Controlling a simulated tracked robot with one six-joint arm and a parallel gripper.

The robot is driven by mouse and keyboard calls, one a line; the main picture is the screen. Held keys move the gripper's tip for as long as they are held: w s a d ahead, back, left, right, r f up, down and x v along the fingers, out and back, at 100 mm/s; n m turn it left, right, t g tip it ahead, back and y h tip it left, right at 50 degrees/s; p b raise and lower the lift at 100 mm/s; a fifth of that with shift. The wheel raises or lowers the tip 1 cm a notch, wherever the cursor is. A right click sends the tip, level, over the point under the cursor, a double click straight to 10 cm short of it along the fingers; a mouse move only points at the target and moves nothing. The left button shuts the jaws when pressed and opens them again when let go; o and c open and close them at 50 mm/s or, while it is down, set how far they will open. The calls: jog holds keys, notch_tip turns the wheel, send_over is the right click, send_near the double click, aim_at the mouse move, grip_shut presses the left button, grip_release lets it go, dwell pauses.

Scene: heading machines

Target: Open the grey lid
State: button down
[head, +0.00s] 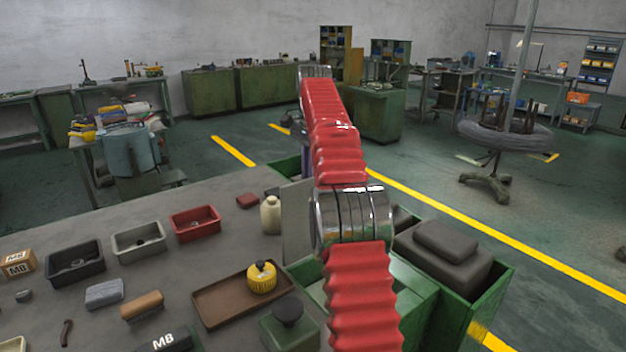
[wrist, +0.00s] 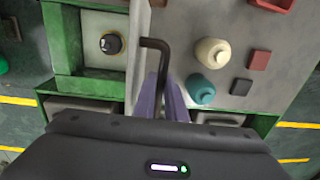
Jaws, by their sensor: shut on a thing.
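The grey lid (head: 297,222) stands upright as a flat panel beside the cream bottle in the head view, partly covered by my arm. In the wrist view the lid (wrist: 139,38) is seen nearly edge-on, at the right side of a green-framed box (wrist: 62,45). Its black bent handle (wrist: 154,43) reaches from the lid to between my purple fingers. My gripper (wrist: 164,97) is shut on this handle. The box beside the lid shows a pale inside with a dark round knob (wrist: 110,44). In the head view my arm hides most of the gripper and the handle.
A cream bottle (wrist: 213,53), a teal bottle (wrist: 200,89), a dark red block (wrist: 259,60) and a dark block (wrist: 241,87) stand right of the lid.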

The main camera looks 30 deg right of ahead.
jog(key=shift+w+d, duration=0.2)
jog(key=shift+w, duration=0.5)
jog(key=shift+d+r, duration=0.1)
jog(key=shift+d, duration=0.1)
jog(key=c, duration=2.2)
grip_release()
jog(key=o, duration=0.4)
jog(key=shift+a, duration=0.1)
jog(key=shift+a, duration=0.1)
